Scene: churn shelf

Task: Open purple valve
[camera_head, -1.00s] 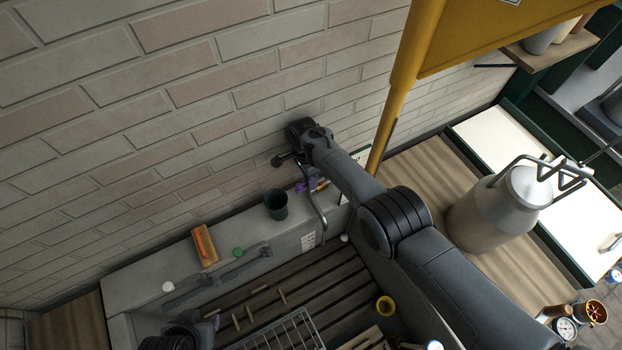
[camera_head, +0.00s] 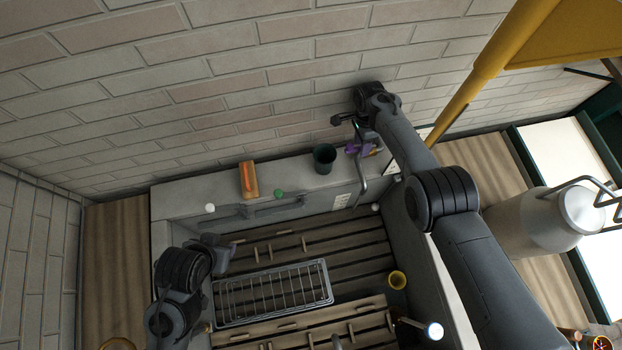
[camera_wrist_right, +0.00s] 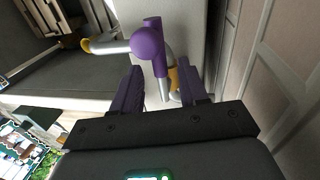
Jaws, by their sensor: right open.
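The purple valve (camera_wrist_right: 147,42), with a rounded knob and a short bar, sits on a metal pipe in the right wrist view. In the head view, purple (camera_head: 356,148) shows at the tap above the sink, partly covered by my right gripper (camera_head: 358,138). In the wrist view my right gripper (camera_wrist_right: 162,78) is open, its dark fingers on either side of the pipe area just short of the knob. Nothing is clearly held, and contact cannot be told. My left gripper (camera_head: 222,244) is low over the sink's left side; its fingers are unclear.
A dark green cup (camera_head: 324,158), an orange-topped wooden block (camera_head: 249,180) and a green knob (camera_head: 279,193) are on the ledge. A wire rack (camera_head: 272,293) lies over the slatted sink. A yellow post (camera_head: 490,65) and a metal churn (camera_head: 540,220) stand to the right.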

